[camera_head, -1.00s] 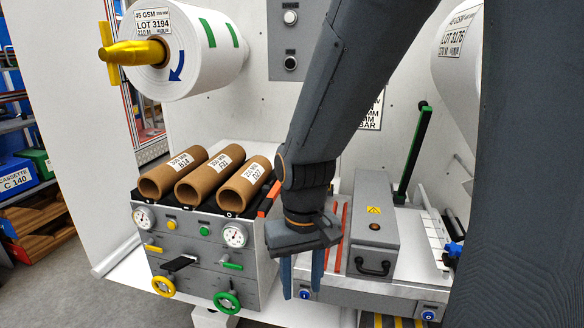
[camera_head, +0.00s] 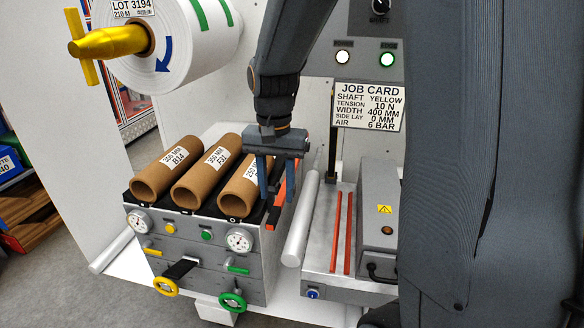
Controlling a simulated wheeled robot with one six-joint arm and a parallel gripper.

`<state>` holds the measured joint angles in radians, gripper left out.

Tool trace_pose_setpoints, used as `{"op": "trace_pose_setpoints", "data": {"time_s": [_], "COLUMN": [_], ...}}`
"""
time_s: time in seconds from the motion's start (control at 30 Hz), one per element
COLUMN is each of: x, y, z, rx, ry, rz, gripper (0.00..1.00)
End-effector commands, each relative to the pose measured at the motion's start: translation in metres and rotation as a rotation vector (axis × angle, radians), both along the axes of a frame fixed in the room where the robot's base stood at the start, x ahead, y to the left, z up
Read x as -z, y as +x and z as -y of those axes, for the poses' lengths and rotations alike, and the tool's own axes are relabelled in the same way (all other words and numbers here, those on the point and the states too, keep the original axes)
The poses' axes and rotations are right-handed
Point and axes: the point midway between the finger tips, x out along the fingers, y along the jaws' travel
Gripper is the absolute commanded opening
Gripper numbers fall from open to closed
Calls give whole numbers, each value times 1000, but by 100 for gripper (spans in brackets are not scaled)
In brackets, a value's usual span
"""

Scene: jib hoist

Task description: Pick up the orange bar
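The orange bar (camera_head: 274,214) lies along the right edge of the top of the grey cabinet, just right of the brown cardboard cores. My gripper (camera_head: 273,190) hangs with its fingers pointing down over the rightmost core and the bar. Its two blue-grey fingers are apart, and I see nothing held between them. The right finger overlaps the bar in the picture and hides part of it. I cannot tell whether the finger touches the bar.
Several brown cores (camera_head: 207,181) lie left of the bar, the nearest one close to my left finger. A pale roller (camera_head: 302,220) and a table with two thin red strips (camera_head: 336,232) stand to the right. A large white roll (camera_head: 190,45) hangs above left.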

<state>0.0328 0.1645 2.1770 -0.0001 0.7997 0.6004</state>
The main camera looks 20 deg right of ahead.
Motion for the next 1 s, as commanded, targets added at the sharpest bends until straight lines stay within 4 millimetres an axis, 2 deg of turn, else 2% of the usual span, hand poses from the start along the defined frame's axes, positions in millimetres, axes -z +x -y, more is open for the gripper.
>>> {"op": "trace_pose_setpoints", "data": {"time_s": [0.2, 0.5, 0.57, 0.73, 1.0], "x": [28, 34, 34, 33, 33], "y": [0, 1, 1, 1, 1], "z": [0, -1, -1, -1, -1], "rx": [-3, -5, -5, -5, -5], "ry": [0, 0, 0, 0, -1], "rz": [-4, 0, 0, 0, 1], "gripper": [38, 38, 31, 2, 0]}}
